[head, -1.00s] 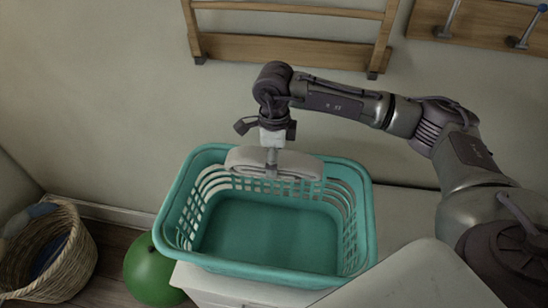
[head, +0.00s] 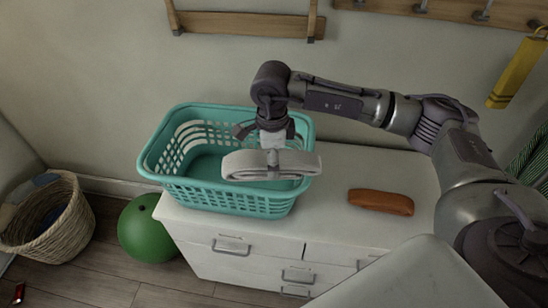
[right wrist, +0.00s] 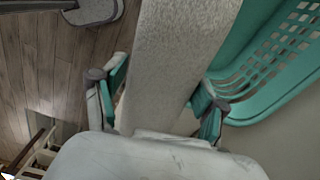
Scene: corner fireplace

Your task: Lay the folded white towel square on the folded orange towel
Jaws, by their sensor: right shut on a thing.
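The folded white towel (head: 240,166) is pinched in my right gripper (head: 271,152) and hangs in front of the teal basket's near side in the head view. In the right wrist view the towel (right wrist: 182,55) runs between the two fingers of the gripper (right wrist: 157,100). The folded orange towel (head: 381,201) lies on the white cabinet top, right of the basket and apart from the white towel. My left gripper is not in view.
The teal basket (head: 210,196) stands on the white cabinet (head: 330,228); it also shows in the right wrist view (right wrist: 270,85). The cabinet top around the orange towel is clear. A green ball (head: 148,228) and a wicker basket (head: 48,222) stand on the floor at left.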

